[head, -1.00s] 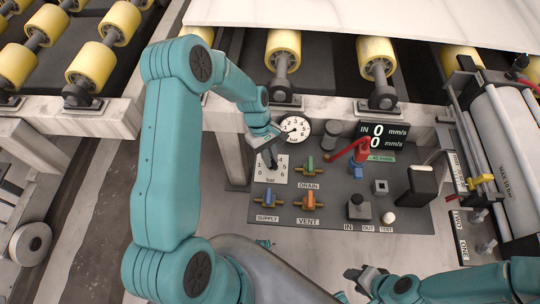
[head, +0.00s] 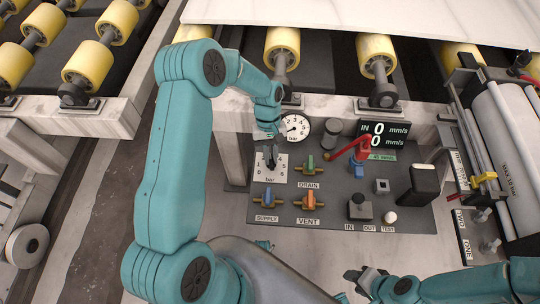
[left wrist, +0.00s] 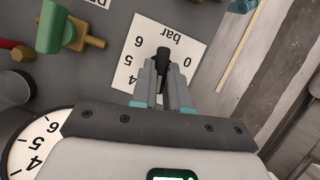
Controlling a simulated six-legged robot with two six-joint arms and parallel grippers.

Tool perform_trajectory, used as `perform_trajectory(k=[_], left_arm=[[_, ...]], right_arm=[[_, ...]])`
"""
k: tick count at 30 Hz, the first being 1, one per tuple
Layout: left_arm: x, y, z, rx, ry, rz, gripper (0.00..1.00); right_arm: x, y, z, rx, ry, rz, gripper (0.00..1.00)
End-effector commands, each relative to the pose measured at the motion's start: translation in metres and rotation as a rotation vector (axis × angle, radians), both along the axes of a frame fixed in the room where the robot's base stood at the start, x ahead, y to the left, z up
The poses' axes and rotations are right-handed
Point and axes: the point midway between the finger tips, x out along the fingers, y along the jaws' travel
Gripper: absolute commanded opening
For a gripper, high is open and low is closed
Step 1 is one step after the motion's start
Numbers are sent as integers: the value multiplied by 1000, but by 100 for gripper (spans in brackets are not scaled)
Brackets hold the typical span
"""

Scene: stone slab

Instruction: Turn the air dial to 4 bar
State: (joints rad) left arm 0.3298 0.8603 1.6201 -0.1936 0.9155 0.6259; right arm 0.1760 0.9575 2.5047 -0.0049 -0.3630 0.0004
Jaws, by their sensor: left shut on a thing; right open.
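The air dial is a small black knob (left wrist: 163,58) on a white plate (head: 281,174) marked with numbers and "bar". My left gripper (head: 271,160) reaches down over the plate from behind and is shut on the knob. In the left wrist view its two fingers (left wrist: 162,85) close around the knob, and the plate appears upside down. The fingers and arm hide part of the plate, so I cannot tell which number the knob points to. A round white gauge (head: 295,127) sits just behind the plate. My right gripper (head: 362,279) is open and empty at the bottom.
The grey panel also carries a green drain valve (head: 310,164), an orange vent valve (head: 309,201), a blue supply valve (head: 267,198), a red lever (head: 345,149) and a speed display (head: 378,134). Yellow rollers (head: 376,52) lie behind. A cylinder (head: 518,140) stands at the right.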

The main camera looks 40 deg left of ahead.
Motion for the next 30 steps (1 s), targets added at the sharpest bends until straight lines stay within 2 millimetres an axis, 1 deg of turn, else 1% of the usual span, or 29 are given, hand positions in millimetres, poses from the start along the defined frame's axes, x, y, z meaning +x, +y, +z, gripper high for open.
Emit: perform_trajectory(k=[3,18,24,30], left_arm=[[2,-1,-1,2,-4,-110,0],[4,-5,0,2,-3,-577,0],[4,-6,0,2,-4,-728,0],[4,-7,0,3,-5,-835,0]], right_arm=[[0,0,-5,0,0,0,43],[0,0,-15,0,0,0,43],[0,0,-18,0,0,0,43],[0,0,-20,0,0,0,43]])
